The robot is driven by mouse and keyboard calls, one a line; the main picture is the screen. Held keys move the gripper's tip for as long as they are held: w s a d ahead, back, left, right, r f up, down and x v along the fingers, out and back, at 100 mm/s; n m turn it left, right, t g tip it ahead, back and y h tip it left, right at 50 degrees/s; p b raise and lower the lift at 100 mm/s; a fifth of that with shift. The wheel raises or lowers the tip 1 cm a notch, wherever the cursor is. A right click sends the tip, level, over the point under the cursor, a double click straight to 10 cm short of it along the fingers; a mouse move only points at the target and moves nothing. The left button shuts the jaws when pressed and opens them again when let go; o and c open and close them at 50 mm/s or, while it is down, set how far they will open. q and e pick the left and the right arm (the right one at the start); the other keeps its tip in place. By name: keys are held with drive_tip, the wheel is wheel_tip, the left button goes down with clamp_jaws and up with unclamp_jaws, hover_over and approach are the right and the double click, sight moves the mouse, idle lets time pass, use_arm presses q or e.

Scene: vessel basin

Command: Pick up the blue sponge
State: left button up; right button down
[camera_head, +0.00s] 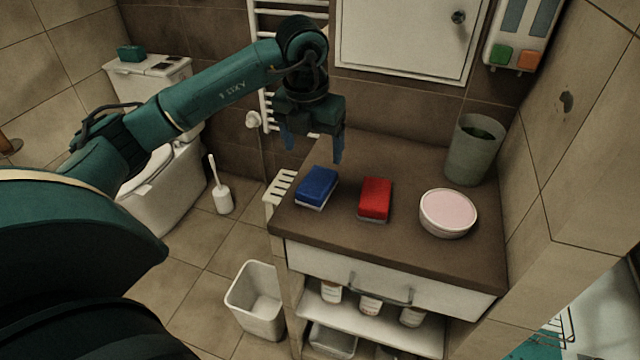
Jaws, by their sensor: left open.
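The blue sponge (318,185) lies on the brown counter (405,160), near its left edge. It has a blue top and a pale underside. My left gripper (312,150) is above and just behind the sponge, with its blue fingers apart and pointing down. It is empty and does not appear to touch the sponge. My right gripper is not in this view.
A red sponge (375,199) lies right of the blue one. A round pink-topped container (448,212) and a tall grey-green bin (474,150) stand further right. A wall cabinet (405,35) and towel rail are behind. A white bin (257,300) stands on the floor.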

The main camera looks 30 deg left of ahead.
use_arm(q)
hover_over(317, 180)
drive_tip(key=s, duration=0.1)
wheel_tip(317, 180, down, 5)
drive_tip(key=shift+s+d+f, duration=0.15)
drive_tip(key=shift+f, duration=0.05)
drive_tip(key=shift+w+f+p, duration=0.2)
drive_tip(key=shift+f, duration=0.7)
drive_tip(key=shift+w+f+p, duration=0.15)
drive_tip(key=shift+w+f, duration=0.1)
drive_tip(key=shift+f, duration=0.65)
drive_tip(key=shift+w+f+p, duration=0.2)
drive_tip(key=shift+f, duration=0.7)
drive_tip(key=c, duration=1)
wheel_tip(317, 180, up, 10)
drive_tip(key=shift+r+b, duration=0.1)
drive_tip(key=shift+b, duration=0.3)
drive_tip(key=shift+c, duration=0.2)
drive_tip(key=o, duration=0.4)
drive_tip(key=c, duration=0.4)
